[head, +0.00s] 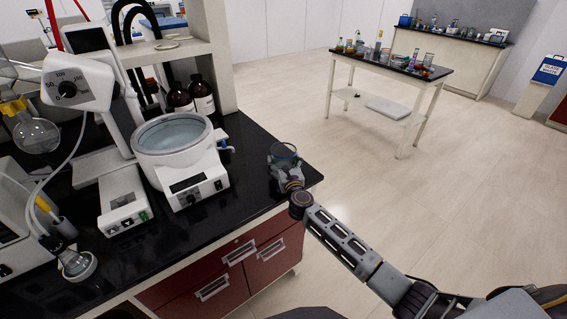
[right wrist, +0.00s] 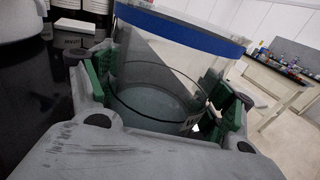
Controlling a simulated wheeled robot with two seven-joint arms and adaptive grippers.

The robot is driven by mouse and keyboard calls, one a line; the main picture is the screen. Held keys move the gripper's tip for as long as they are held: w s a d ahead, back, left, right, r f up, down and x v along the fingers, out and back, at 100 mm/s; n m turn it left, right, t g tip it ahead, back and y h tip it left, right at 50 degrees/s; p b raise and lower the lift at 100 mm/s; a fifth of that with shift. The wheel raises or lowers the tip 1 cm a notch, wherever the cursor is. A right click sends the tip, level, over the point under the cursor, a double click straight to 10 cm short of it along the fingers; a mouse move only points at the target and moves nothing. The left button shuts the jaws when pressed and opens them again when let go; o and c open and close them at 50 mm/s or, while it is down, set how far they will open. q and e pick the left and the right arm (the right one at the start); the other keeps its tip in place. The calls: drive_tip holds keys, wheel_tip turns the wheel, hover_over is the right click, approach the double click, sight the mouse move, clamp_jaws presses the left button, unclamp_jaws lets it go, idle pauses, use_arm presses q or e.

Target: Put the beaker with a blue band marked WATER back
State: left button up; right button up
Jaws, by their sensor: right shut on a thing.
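The clear beaker with a blue band (right wrist: 185,27) is between the green finger pads of my right gripper (right wrist: 160,92) in the right wrist view. The pads press on its sides below the band, and no WATER lettering is readable. In the head view the beaker (head: 284,151) is small and partly hidden by my right gripper (head: 287,168), at the right end of the black counter (head: 245,178). I cannot tell whether its base touches the counter. My left gripper is not in view.
A white heating bath (head: 183,165) stands left of the beaker, with brown bottles (head: 201,95) behind it. A rotary evaporator (head: 80,88) is at far left. A glassware table (head: 392,68) stands across open floor. Red drawers (head: 272,262) lie below the counter.

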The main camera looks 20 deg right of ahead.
drive_tip(key=o, duration=1.5)
drive_tip(key=shift+o, duration=0.2)
drive_tip(key=shift+r, duration=0.1)
drive_tip(key=s, duration=1.2)
drive_tip(key=shift+a, duration=0.25)
